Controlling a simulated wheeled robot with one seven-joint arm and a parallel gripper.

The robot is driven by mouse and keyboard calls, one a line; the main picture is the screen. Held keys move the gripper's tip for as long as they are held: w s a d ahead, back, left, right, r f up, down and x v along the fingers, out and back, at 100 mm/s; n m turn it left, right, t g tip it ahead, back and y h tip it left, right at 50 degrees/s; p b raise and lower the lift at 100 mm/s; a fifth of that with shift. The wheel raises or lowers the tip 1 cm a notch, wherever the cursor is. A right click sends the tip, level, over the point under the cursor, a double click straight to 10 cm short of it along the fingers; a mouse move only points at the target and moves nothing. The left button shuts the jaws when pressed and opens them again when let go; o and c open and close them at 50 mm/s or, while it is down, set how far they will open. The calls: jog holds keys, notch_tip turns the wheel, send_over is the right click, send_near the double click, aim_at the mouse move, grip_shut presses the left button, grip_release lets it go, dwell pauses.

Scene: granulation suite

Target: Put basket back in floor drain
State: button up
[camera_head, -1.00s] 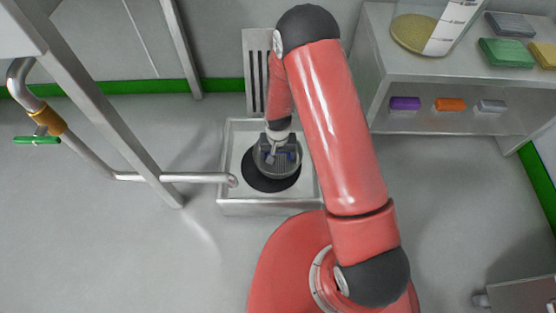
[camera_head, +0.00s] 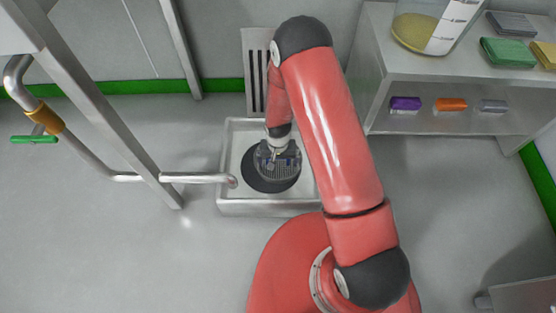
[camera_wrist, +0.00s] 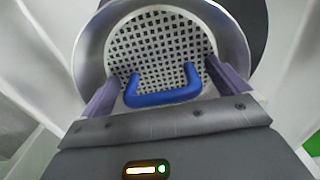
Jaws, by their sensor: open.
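The basket (camera_wrist: 158,45) is a round metal strainer with a perforated floor and a blue handle (camera_wrist: 165,97). In the head view the basket (camera_head: 265,165) shows as a grey cylinder, partly hidden by my wrist, over the black round area of the floor drain (camera_head: 262,184). The drain sits inside a pale square basin (camera_head: 240,207). I cannot tell how deep the basket sits. My gripper (camera_wrist: 166,92) is open, its two purple-grey fingers apart on either side of the blue handle. It also shows low over the basket in the head view (camera_head: 281,159).
A metal pipe (camera_head: 195,178) ends over the basin's left rim. A slotted grate (camera_head: 256,70) stands behind the basin. A steel shelf (camera_head: 450,120) with coloured blocks and a beaker (camera_head: 428,30) is at the right. The floor left of the basin is mostly clear.

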jog(key=s+d+r+t+p, duration=0.1)
jog(key=d+r, duration=0.2)
jog(key=r, duration=1.4)
jog(key=s+d+r+t+p, duration=0.15)
jog(key=d+r, duration=0.25)
jog(key=r, duration=1.4)
jog(key=s+d+r+t, duration=0.1)
jog(key=s+d+r, duration=0.2)
jog(key=s+r, duration=0.4)
jog(key=s+d+r+t, duration=0.2)
jog(key=s+r, duration=0.4)
jog(key=s, duration=0.4)
jog(key=shift+s+d+r, duration=0.25)
jog(key=shift+d+r, duration=0.15)
jog(key=shift+d, duration=0.5)
notch_tip(320, 180, up, 8)
jog(key=p, duration=0.7)
jog(key=shift+p, duration=0.3)
